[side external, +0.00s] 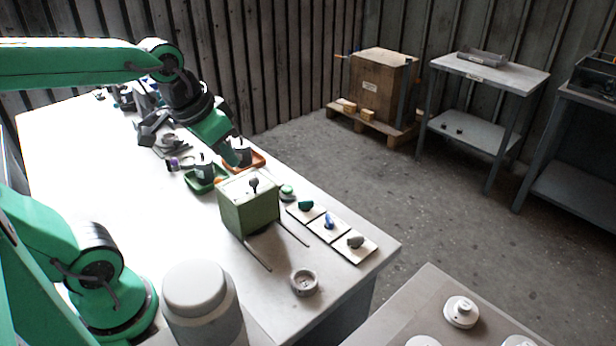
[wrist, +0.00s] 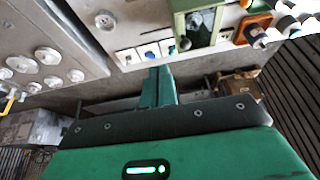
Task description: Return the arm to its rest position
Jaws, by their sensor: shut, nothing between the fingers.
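My gripper (side external: 236,158) hangs over the far part of the white bench (side external: 110,180), with its fingers angled down to the right. It is behind the green box-shaped housing (side external: 242,212) and near the orange tray (side external: 258,160). In the wrist view its green fingers (wrist: 158,72) lie together with nothing between them. The housing has a dark round knob (side external: 253,182) on its pale top and two thin rods at its base. In the wrist view the housing (wrist: 179,24) is at the top, beyond the fingertips. I cannot tell the exact gap between fingers and tray.
A green tray (side external: 203,184) with a dark-and-grey part stands left of the orange tray. Three pale cards with green, blue and grey knobs (side external: 355,241) lie along the right edge. A grey ring-shaped cup (side external: 304,282) and a large white-lidded canister (side external: 200,305) are nearer.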

